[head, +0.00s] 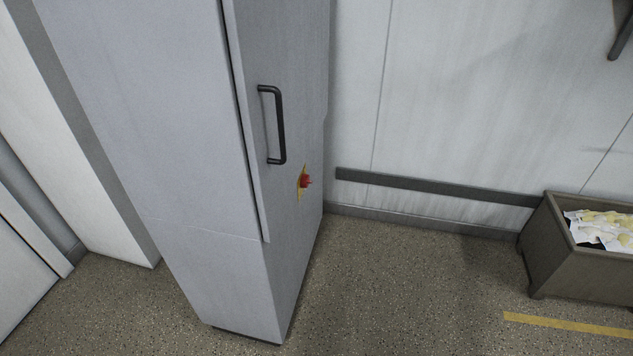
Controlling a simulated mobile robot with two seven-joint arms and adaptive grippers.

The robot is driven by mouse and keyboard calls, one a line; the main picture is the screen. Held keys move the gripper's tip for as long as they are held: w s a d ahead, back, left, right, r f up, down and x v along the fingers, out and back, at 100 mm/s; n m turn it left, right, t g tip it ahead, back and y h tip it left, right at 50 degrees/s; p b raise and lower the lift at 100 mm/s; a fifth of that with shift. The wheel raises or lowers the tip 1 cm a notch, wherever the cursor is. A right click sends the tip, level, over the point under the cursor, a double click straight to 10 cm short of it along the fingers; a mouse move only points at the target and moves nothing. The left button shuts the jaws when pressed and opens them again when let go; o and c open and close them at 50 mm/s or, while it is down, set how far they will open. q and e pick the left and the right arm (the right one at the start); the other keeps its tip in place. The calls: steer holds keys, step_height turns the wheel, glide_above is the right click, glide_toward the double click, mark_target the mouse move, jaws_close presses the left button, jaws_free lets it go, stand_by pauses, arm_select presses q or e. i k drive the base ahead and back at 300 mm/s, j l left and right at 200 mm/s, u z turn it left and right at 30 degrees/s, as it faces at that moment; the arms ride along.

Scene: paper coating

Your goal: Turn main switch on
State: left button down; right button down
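A red switch knob (306,182) on a yellow backing plate (301,186) sits on the door side of a tall grey cabinet (170,130). It is to the lower right of a black bar handle (276,125). The knob is small here and seen from an angle, so its turned position cannot be told. Neither of my grippers shows in the head view.
The speckled floor (400,290) is clear in front of the cabinet's door side. A brown bin (580,275) holding crumpled paper stands at the right by the wall. A dark rail (440,187) runs low along the wall. A yellow line (565,324) marks the floor.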

mark_target(305, 181)
steer(key=i+l+u, duration=0.1)
steer(key=u, duration=0.3)
steer(key=l+u, duration=0.2)
steer(key=u, duration=0.15)
steer(key=i+l+u, duration=0.1)
steer(key=l+u, duration=0.15)
steer(key=u, duration=0.15)
steer(key=l+u, duration=0.5)
steer(key=l, duration=0.55)
steer(key=l+u, duration=0.25)
steer(key=l, duration=1.45)
steer(key=k+l, duration=0.15)
steer(key=l, duration=1.15)
steer(key=k+l, duration=0.1)
steer(key=l, duration=0.55)
steer(key=u, duration=0.05)
